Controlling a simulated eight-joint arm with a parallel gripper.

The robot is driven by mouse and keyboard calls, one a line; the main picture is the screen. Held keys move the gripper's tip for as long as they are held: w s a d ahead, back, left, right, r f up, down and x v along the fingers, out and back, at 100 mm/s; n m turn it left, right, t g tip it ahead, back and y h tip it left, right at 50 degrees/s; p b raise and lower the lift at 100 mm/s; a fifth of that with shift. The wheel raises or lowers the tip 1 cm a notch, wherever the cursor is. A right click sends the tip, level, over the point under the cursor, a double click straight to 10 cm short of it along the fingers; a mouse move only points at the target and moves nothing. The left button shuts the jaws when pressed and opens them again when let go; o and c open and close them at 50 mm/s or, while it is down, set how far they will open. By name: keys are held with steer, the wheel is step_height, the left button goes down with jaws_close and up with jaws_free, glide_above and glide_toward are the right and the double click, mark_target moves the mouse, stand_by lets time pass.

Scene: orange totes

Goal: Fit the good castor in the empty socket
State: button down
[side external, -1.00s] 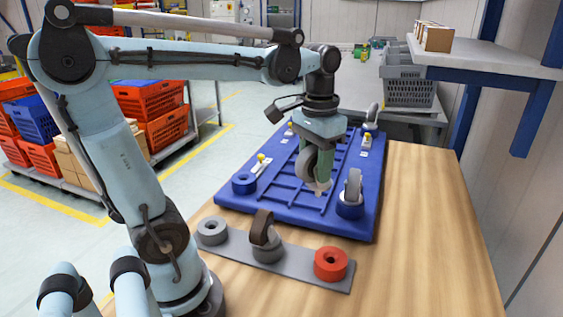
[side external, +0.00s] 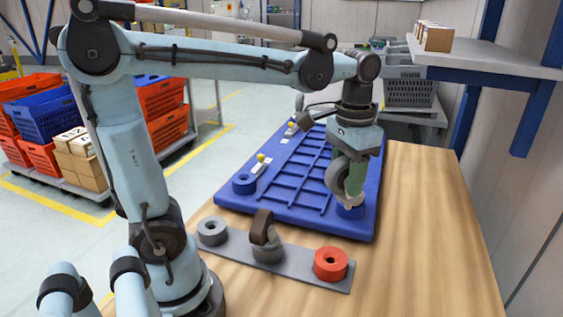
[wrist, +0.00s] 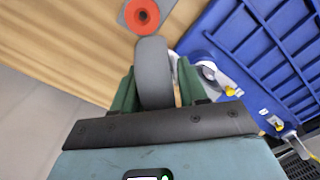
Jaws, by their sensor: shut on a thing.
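My gripper (side external: 352,198) is shut on a grey-wheeled castor (side external: 335,178), over the near right corner of the blue dolly base (side external: 300,210). In the wrist view the castor's wheel (wrist: 153,72) shows between the green fingers. The near right blue socket (side external: 350,211) lies right below or behind the fingertips; I cannot tell whether they touch, and its upper part is hidden. The near left socket (side external: 243,183) is an open ring with no castor. A dark brown castor (side external: 262,227) stands in the middle grey holder on the grey strip.
The grey strip (side external: 295,277) also bears an empty grey ring (side external: 212,231) and an empty red ring (side external: 331,264). Yellow-tipped levers (side external: 260,160) sit on the base. The wooden table (side external: 435,230) is clear on the right. A shelf (side external: 490,57) overhangs the back right.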

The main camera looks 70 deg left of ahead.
step_height(320, 180, up, 6)
steer(key=shift+f, duration=0.1)
steer(key=s+a+n, duration=0.4)
steer(key=a, duration=0.5)
steer(key=s+a+n, duration=0.4)
steer(key=a, duration=0.5)
steer(key=s+a+n, duration=0.4)
steer(key=s+a, duration=0.1)
steer(key=a, duration=0.4)
steer(key=shift+w+f, duration=0.2)
steer(key=shift+f, duration=2.3)
steer(key=shift+w+f, duration=0.15)
steer(key=shift+f, duration=2.35)
steer(key=shift+f, duration=1.9)
steer(key=c, duration=0.5)
jaws_free()
